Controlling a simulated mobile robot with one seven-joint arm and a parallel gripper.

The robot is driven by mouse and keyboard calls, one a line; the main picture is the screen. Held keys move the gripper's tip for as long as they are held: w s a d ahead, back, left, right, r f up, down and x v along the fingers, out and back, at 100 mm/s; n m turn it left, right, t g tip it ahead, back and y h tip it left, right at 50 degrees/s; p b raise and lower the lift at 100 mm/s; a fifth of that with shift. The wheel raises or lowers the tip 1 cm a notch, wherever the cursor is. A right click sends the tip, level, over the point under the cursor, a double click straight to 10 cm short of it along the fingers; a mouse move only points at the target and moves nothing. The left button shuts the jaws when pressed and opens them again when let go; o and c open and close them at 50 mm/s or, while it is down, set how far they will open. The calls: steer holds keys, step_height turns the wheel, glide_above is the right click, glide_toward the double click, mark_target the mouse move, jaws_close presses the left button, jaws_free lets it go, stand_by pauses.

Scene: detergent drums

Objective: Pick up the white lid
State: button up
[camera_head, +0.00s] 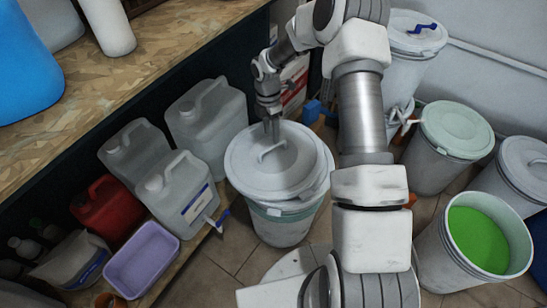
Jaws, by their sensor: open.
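A white lid (262,178) with a raised handle (272,151) lies on top of a white drum (280,230) in the middle of the view. A second pale rim shows under the lid's right edge. My gripper (271,133) points down at the far side of the lid, close to the handle. It is open, with no object seen between its fingers. I cannot tell whether the fingertips touch the lid.
Clear jugs (180,193), a red can (106,210) and a purple basin (142,259) stand at left, below a wooden worktop (120,72). At right are a drum with a pale green lid (456,128) and an open drum of green liquid (478,238).

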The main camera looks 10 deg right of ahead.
mark_target(273, 147)
steer(key=f+b, duration=0.1)
steer(key=f, duration=0.1)
steer(key=f+b, duration=0.1)
steer(key=f, duration=0.2)
steer(key=f+b, duration=0.1)
steer(key=f, duration=0.1)
steer(key=shift+s+d+f, duration=0.15)
steer(key=shift+s+f, duration=0.15)
steer(key=shift+r, duration=0.1)
jaws_close()
stand_by(1.1)
